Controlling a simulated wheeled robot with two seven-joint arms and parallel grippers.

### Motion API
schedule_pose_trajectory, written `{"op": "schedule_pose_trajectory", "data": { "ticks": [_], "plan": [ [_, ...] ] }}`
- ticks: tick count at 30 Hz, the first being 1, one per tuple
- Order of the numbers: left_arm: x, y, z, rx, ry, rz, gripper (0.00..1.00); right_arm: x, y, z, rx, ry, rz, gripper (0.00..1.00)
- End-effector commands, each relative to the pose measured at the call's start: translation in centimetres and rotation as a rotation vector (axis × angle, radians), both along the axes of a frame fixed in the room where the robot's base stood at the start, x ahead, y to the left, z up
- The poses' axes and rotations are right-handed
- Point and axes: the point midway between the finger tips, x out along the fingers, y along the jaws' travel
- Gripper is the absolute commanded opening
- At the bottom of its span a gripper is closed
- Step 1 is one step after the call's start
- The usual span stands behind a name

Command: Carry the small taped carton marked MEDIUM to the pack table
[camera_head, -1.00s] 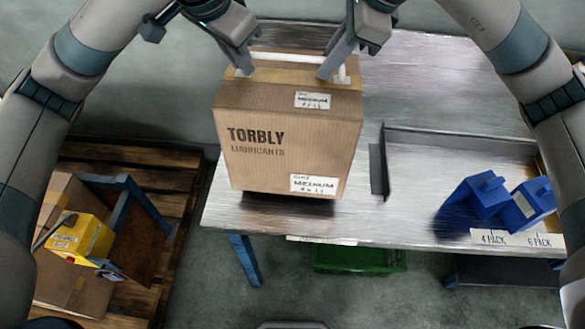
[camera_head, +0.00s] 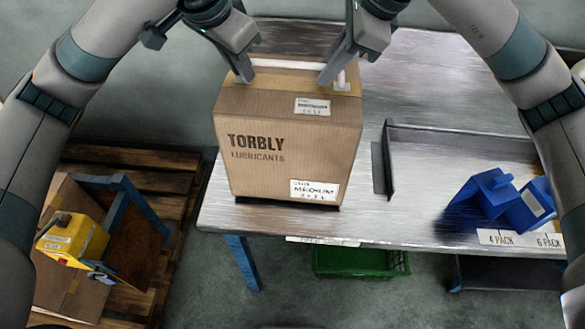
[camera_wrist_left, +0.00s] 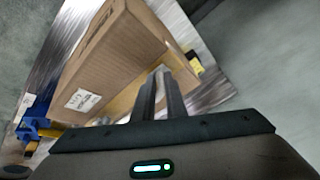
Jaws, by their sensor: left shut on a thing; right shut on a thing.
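The taped carton (camera_head: 285,150) is brown, printed TORBLY LUBRICANTS, with white MEDIUM labels on its front and top. It is upright over the left part of the metal pack table (camera_head: 420,75); its bottom edge is close to or on the tabletop, and I cannot tell which. My left gripper (camera_head: 243,72) is shut at the carton's top left, by a white bar across the top. My right gripper (camera_head: 330,76) is shut at the top right end of that bar. In the left wrist view the carton (camera_wrist_left: 115,60) fills the upper left, beside the left fingers (camera_wrist_left: 160,92).
A metal tray (camera_head: 440,150) with blue containers (camera_head: 490,195) is on the table's right, above 4 PACK and 6 PACK labels. A green crate (camera_head: 350,262) is under the table.

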Motion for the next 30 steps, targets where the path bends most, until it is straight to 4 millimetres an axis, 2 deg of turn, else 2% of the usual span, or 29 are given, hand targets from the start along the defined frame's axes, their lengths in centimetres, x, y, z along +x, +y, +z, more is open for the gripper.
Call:
{"op": "schedule_pose_trajectory", "data": {
  "ticks": [7, 8, 10, 23, 30],
  "plan": [
    [0.2, -0.1, -0.5, -0.008, -0.011, 0.002, 0.0, -0.1, 0.2, -0.6, 0.006, -0.004, 0.008, 0.0],
    [0.1, -0.1, -0.9, -0.004, -0.004, 0.001, 0.14, -0.2, 0.2, -1.0, 0.0, 0.002, 0.009, 0.13],
    [0.1, -0.1, -0.7, -0.004, -0.004, 0.001, 0.3, -0.2, 0.1, -0.9, 0.0, 0.002, 0.008, 0.29],
    [-0.1, 0.0, -0.5, -0.001, -0.002, 0.0, 0.3, 0.0, 0.0, -0.9, 0.0, 0.001, 0.001, 0.29],
    [-0.8, 0.3, 1.3, 0.0, -0.005, 0.0, 0.3, 0.0, 0.0, -0.8, 0.0, 0.0, 0.001, 0.29]
  ]
}}
